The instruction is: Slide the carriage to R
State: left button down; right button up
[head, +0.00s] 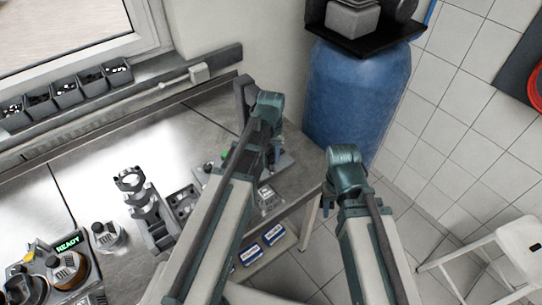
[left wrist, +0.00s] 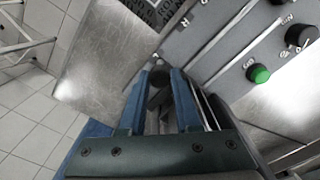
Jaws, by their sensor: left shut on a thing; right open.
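A grey machine panel (left wrist: 225,40) fills the upper right of the left wrist view, with slots, a green button (left wrist: 259,73) and black knobs. In the head view my left gripper (head: 271,157) is over the machine at the bench's right end, mostly hidden by my own arm. My right gripper (head: 328,194) is off the bench to the right, its fingers hard to make out.
A blue drum (head: 355,95) stands behind the bench's right end. A metal stand (head: 150,212), a READY display (head: 69,243) and round parts are on the bench (head: 85,165) at left. A white stool (head: 500,250) stands at right.

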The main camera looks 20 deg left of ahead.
pick_arm(q)
jog(key=s+a, duration=0.4)
jog(key=s, duration=0.1)
jog(key=shift+s+a, duration=0.1)
jog(key=shift+s, duration=0.15)
jog(key=shift+w, duration=0.1)
jog(key=c, duration=0.6)
grip_release()
notch_tip(320, 180, up, 14)
jog(key=p, duration=1.4)
jog(key=shift+f, duration=0.15)
